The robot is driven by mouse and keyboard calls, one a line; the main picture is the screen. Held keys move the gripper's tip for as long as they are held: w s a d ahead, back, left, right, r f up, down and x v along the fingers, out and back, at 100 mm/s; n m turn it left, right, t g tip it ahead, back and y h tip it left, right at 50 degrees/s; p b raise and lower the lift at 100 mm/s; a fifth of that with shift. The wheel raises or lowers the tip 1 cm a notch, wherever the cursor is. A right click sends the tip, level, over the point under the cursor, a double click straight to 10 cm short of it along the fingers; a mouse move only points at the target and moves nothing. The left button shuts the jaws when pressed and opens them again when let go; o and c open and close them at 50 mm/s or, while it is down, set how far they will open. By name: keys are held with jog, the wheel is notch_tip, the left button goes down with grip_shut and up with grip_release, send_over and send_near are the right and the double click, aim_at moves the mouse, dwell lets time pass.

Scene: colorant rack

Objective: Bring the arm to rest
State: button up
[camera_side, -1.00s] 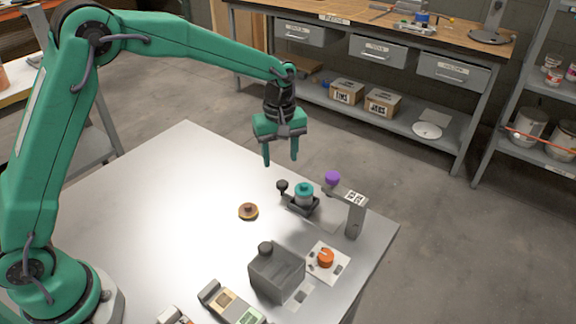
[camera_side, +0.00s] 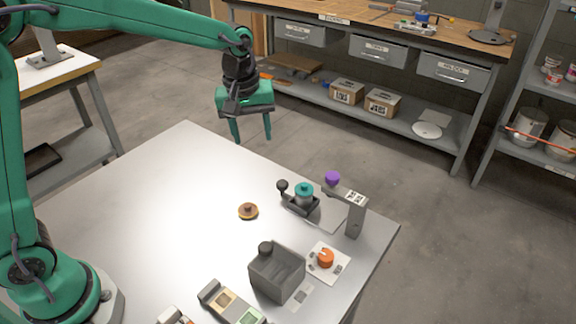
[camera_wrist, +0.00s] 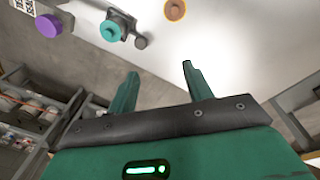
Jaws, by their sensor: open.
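My gripper (camera_side: 251,128) is green with two slim fingers that point down, spread apart with nothing between them. In the side view it hangs in the air above the far part of the pale worktable (camera_side: 150,190), well clear of everything on it. In the wrist view the two fingertips (camera_wrist: 160,72) are apart, with only the bare tabletop and floor beyond them. My green arm reaches from the left across the top of the side view, and its upper part is cut off by the frame.
On the table are a teal-topped device (camera_side: 304,194), a purple knob (camera_side: 332,178) by a grey post (camera_side: 356,216), a brown round piece (camera_side: 248,211), a grey box (camera_side: 276,276) and an orange knob (camera_side: 326,258). The left of the table is clear. A workbench (camera_side: 370,30) stands behind.

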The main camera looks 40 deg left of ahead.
jog(key=s+a+r+m+t, duration=0.1)
jog(key=s+a+r+m, duration=0.1)
jog(key=s, duration=0.5)
jog(key=s+a+r+m+t, duration=0.1)
jog(key=s+a+r+m, duration=0.1)
jog(key=s, duration=0.6)
jog(key=s+a+r+m+t, duration=0.2)
jog(key=s+a+m, duration=0.1)
jog(key=s, duration=0.4)
jog(key=shift+s+m, duration=0.35)
jog(key=shift+m, duration=0.45)
jog(key=shift+a, duration=0.1)
